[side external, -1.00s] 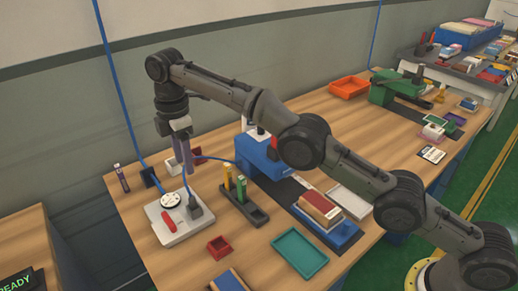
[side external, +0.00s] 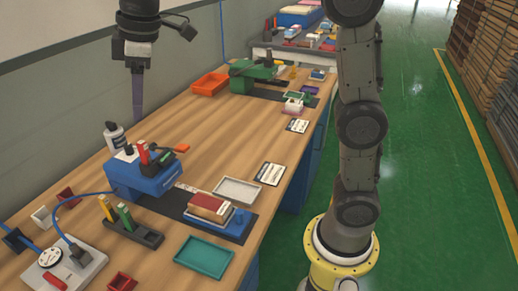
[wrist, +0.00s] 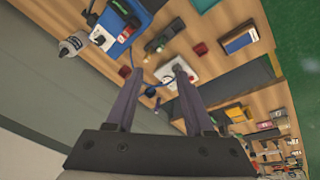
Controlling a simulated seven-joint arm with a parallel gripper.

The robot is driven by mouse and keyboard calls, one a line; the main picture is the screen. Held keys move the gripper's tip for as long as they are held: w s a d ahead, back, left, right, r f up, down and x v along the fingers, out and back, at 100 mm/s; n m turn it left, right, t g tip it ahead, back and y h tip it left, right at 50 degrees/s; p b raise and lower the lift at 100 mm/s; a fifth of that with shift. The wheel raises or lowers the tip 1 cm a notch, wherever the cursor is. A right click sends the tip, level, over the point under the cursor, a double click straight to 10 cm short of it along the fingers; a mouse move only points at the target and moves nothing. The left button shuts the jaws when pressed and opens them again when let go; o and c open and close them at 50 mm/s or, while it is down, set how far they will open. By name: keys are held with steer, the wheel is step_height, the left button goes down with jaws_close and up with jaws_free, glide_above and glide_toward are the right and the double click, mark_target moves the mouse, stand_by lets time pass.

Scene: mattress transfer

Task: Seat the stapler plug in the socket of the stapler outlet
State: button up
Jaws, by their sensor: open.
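The stapler outlet (side external: 88,270) is a pale block at the bottom left of the side view, with a round white disc and a red part on it. The dark stapler plug (side external: 78,256) stands on its right part, with a blue cable running back toward the blue stapler (side external: 145,181). It looks upright in the socket; I cannot tell its exact depth. My gripper (side external: 137,119) is high above the bench behind the stapler, well away from the plug. In the wrist view my gripper (wrist: 157,73) has spread, empty fingers, with the outlet (wrist: 188,87) beyond them.
A white bottle (side external: 114,136) stands behind the stapler, below my gripper. A dark holder (side external: 134,234) with yellow and green sticks stands between outlet and teal tray (side external: 204,257). A green machine (side external: 252,76) and orange tray (side external: 210,84) are farther back.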

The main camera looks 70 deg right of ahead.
steer(key=s+d+f+m+t, duration=0.1)
steer(key=s+d+f+m, duration=0.1)
steer(key=s, duration=0.6)
steer(key=s+d+f+m, duration=0.3)
steer(key=s+d+f, duration=0.1)
steer(key=s, duration=0.4)
steer(key=s+d+f+m+t, duration=0.1)
steer(key=s+d+f+m, duration=0.2)
steer(key=s, duration=0.6)
step_height(320, 180, down, 2)
steer(key=shift+f+t+h, duration=0.1)
steer(key=shift+t+h, duration=0.2)
steer(key=shift+o, duration=0.2)
